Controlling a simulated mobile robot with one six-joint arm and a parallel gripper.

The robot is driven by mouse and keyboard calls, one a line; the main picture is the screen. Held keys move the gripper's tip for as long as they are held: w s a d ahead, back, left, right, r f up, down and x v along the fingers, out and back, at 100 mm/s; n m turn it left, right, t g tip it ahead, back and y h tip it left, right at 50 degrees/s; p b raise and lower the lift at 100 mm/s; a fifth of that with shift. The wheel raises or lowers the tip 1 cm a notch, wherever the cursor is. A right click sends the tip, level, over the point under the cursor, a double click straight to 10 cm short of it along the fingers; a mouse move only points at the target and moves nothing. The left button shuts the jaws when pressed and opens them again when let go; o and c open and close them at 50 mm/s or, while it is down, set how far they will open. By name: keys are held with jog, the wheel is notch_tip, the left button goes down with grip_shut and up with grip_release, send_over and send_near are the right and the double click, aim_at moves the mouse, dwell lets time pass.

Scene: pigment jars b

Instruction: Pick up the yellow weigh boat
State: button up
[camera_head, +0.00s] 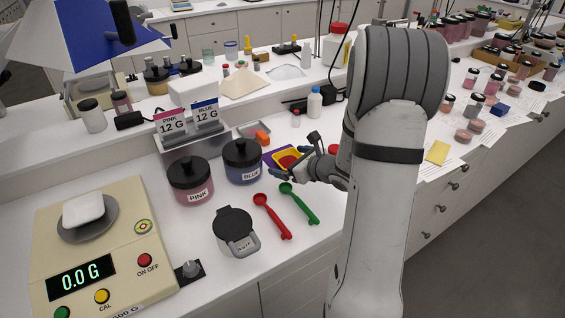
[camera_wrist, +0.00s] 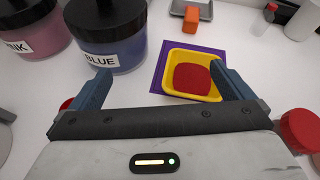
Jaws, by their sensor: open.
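The yellow weigh boat (camera_wrist: 190,96) holds red powder (camera_wrist: 192,77) and sits on a purple mat (camera_wrist: 158,72). In the head view the boat (camera_head: 279,156) is partly hidden by my gripper (camera_head: 288,166). In the wrist view my gripper (camera_wrist: 160,72) is open with nothing held between its fingers. The boat lies toward the right finger, which overlaps its right edge in the picture. I cannot tell whether that finger touches it.
Pink (camera_head: 190,183) and blue (camera_head: 242,164) jars stand left of the boat. Red (camera_head: 270,214) and green (camera_head: 297,203) scoops lie in front. A grey tray with an orange block (camera_wrist: 190,19) is behind. A red lid (camera_wrist: 298,130) is close at right.

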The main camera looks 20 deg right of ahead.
aim_at(284, 156)
jog(key=d+f+m, duration=0.1)
jog(key=d+f+m+h, duration=0.1)
jog(key=d, duration=0.1)
jog(key=w+d+f+m+h, duration=0.1)
jog(key=d, duration=0.1)
jog(key=shift+w+f+m+t, duration=0.1)
jog(key=shift+f+m+t, duration=0.05)
jog(key=shift+m+t, duration=0.15)
jog(key=x, duration=0.2)
jog(key=p+x, duration=0.1)
jog(key=x, duration=0.2)
jog(key=p+x, duration=0.1)
jog(key=x, duration=0.1)
jog(key=shift+w+a, duration=0.2)
jog(key=shift+a, duration=0.25)
jog(key=c, duration=1)
notch_tip(284, 156, up, 10)
jog(key=b, duration=0.1)
dwell(0.3)
